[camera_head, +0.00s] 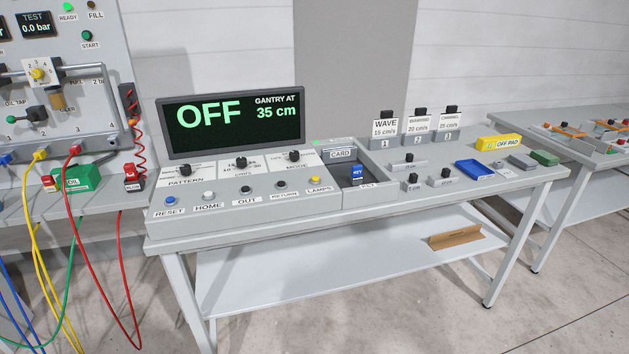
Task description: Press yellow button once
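The yellow button (315,181) is the rightmost in a row on the sloped front of the grey console (300,205). The label below it reads LAMPS. To its left are a dark button (281,185) labelled RETURN, a dark button (246,188) labelled OUT, a white button (208,195) labelled HOME and a blue button (170,201) labelled RESET. The display (232,122) behind them reads OFF and GANTRY AT 35 cm. Nothing covers the yellow button. Neither of my grippers is in view.
Three dark knobs (241,162) stand behind the buttons. Labelled blocks (386,127), a blue tray (474,169) and a yellow pad (499,143) lie farther right. Hoses (77,220) hang at left.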

